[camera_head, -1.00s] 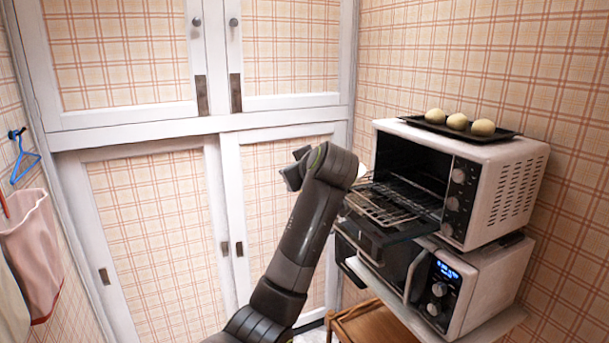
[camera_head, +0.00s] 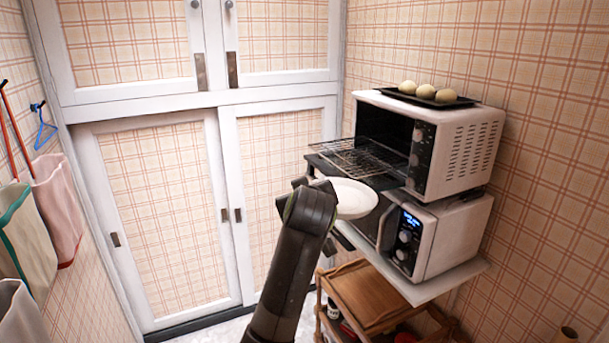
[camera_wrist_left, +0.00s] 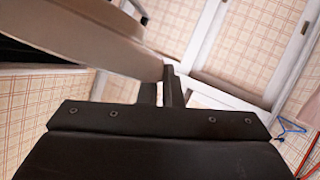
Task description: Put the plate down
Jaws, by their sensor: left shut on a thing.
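The white round plate (camera_head: 354,199) is up in the air in front of the microwave (camera_head: 445,238), roughly level. My left gripper (camera_head: 318,184) holds the plate by its edge; my own wrist hides most of the fingers in the head view. My right gripper is not in view.
A toaster oven (camera_head: 470,140) stands on the microwave, with its wire rack (camera_head: 365,157) sticking out. A dark tray (camera_head: 455,102) with buns is on top. A white shelf (camera_head: 440,286) bears the microwave. A wooden tray (camera_head: 365,296) lies on a lower cart. White sliding doors (camera_head: 160,215) stand behind.

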